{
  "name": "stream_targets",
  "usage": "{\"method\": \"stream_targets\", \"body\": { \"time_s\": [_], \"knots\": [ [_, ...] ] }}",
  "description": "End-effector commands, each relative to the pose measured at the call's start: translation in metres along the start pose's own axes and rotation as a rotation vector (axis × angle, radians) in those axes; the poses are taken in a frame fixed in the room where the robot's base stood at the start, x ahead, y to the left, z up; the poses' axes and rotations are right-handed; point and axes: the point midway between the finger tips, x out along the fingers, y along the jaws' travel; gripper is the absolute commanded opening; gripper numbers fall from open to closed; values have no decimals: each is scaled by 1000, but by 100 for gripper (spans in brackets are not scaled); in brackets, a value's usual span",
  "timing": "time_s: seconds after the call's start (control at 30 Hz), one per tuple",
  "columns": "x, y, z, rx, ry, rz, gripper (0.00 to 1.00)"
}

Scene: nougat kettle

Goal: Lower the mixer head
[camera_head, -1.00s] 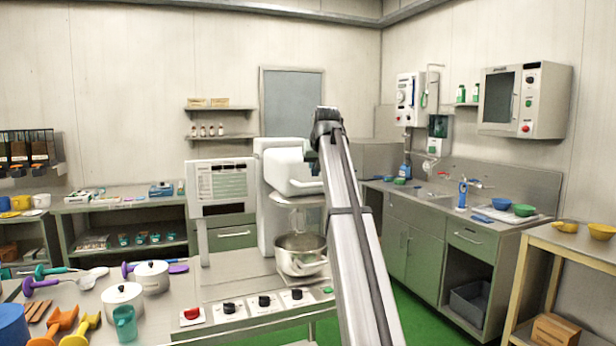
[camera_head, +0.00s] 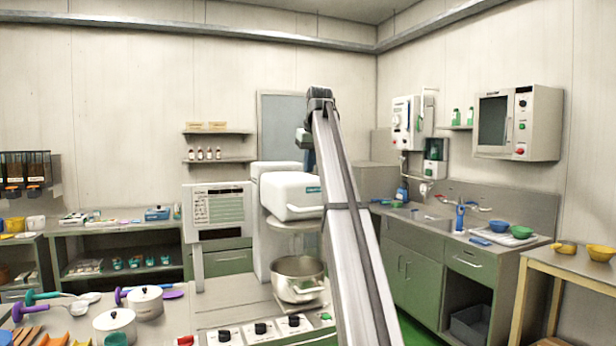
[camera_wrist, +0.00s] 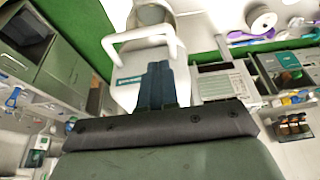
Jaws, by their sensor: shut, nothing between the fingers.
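The mixer (camera_head: 262,225) stands behind the control panel. Its white head (camera_head: 290,192) carries a teal label and juts out above a steel bowl (camera_head: 298,280). A clear gap shows between the head and the bowl rim, and the arm hides part of the head's right side. In the wrist view the head (camera_wrist: 142,62) lies just beyond the fingers, with the bowl (camera_wrist: 150,14) at the top edge. My gripper (camera_head: 304,139) is above the head, apart from it in the head view. Its dark fingers (camera_wrist: 160,72) are shut together and empty.
A control panel with black knobs (camera_head: 261,328) lies in front of the mixer. A display board (camera_head: 217,207) stands at its left. White pots (camera_head: 146,301) and utensils crowd the left worktop. A sink counter (camera_head: 412,265) is at the right.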

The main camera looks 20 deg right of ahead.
Motion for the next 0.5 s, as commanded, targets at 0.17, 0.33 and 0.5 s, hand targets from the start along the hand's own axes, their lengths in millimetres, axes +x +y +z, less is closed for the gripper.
{"method": "stream_targets", "body": {
  "time_s": [0.17,0.33,0.5],
  "knots": [
    [30,0,1,1,-1,0,0],
    [60,0,1,2,-1,0,0],
    [89,0,1,2,-1,0,0]
  ]
}}
